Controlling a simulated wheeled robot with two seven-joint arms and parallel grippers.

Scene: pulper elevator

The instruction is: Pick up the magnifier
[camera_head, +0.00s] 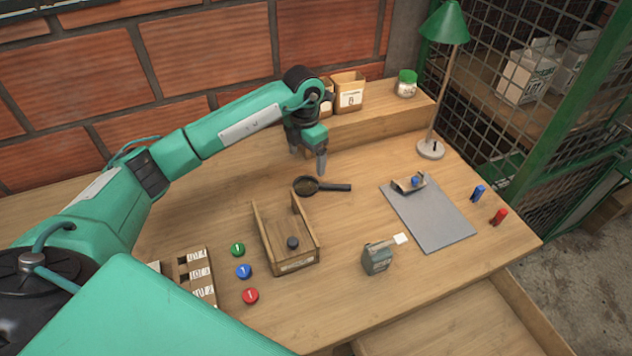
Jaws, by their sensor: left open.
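A magnifier (307,186) with a dark round rim and a black handle lies flat on the wooden table, its handle pointing right. The lens end is just behind the wooden tray. My left gripper (308,163) is open and empty, fingers pointing down, above and just behind the magnifier. It looks apart from the magnifier, though the exact height is hard to tell. My right gripper is not in view.
A wooden tray (271,243) holding a dark knob stands in front of the magnifier. A grey mat (437,222), a green lamp (431,149) and a small grey box (377,258) are to the right. A raised shelf (385,113) with cardboard boxes stands behind. Coloured discs lie left of the tray.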

